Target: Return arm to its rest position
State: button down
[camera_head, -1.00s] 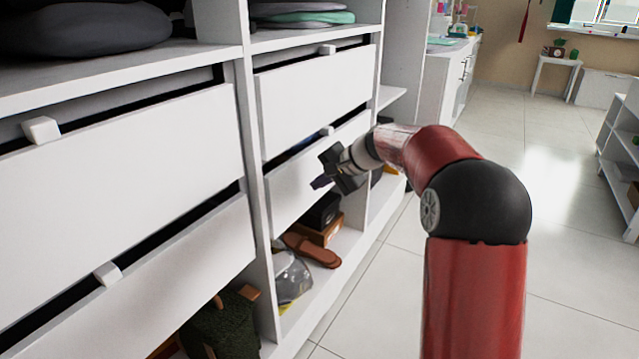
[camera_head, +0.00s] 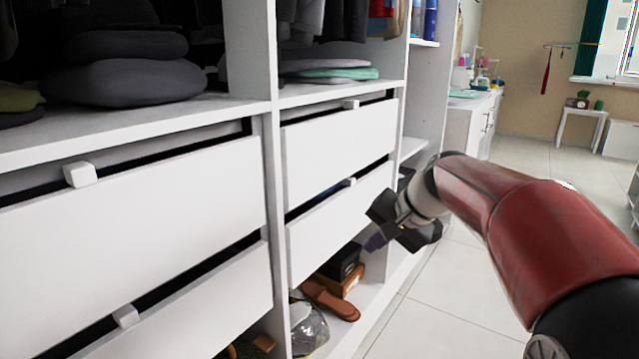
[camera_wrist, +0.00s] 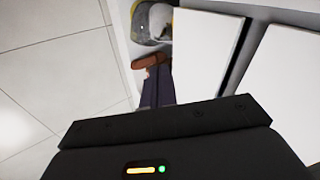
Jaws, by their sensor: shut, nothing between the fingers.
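My gripper (camera_head: 378,240) is in front of the lower right drawer (camera_head: 340,222) of the white wardrobe in the head view. Its dark fingers point left toward the drawer front, and I cannot tell how near they are. The fingers are together and hold nothing. In the wrist view the finger ends of my gripper (camera_wrist: 157,88) show above the dark gripper body. The red arm reaches in from the right.
An upper right drawer (camera_head: 340,140) and large left drawers (camera_head: 130,220) stand slightly ajar. Tiled floor (camera_head: 440,325) is free to the right.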

jog(key=s+d+f+n+h, duration=0.1)
jog(key=s+f, duration=0.3)
jog(key=s, duration=0.9)
jog(key=s+d+f+n+h, duration=0.1)
jog(key=s+f+n+h, duration=0.3)
jog(key=s, duration=0.9)
jog(key=shift+d+f+n+t, duration=0.15)
jog(key=shift+f+n+t, duration=0.15)
